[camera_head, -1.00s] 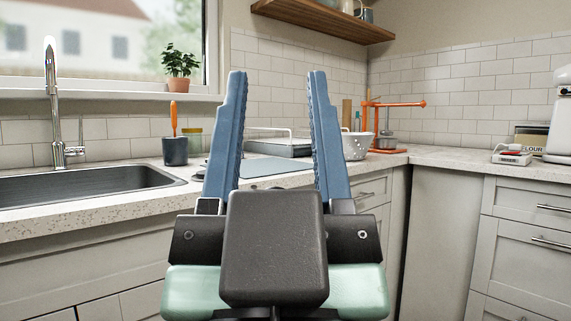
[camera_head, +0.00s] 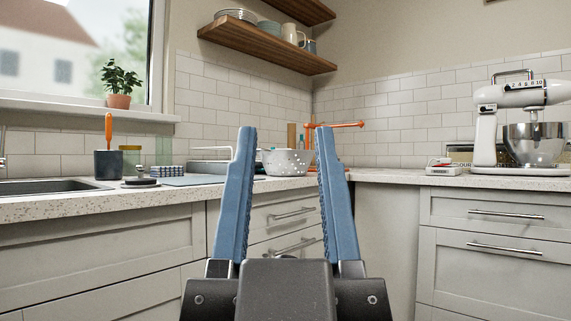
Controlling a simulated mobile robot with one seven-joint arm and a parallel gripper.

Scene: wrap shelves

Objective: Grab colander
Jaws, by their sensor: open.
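The colander (camera_head: 287,161) is a white bowl with holes. It stands on the counter in the back corner, and in the picture it shows between the fingertips of my gripper (camera_head: 284,130).
An orange stand (camera_head: 335,125) is behind the colander. A dark cup with an orange-handled tool (camera_head: 108,163) and a dish rack (camera_head: 210,160) are to the left. A stand mixer (camera_head: 525,120) is at right. Wooden shelves (camera_head: 265,45) hang above. Drawers (camera_head: 290,213) front the counter.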

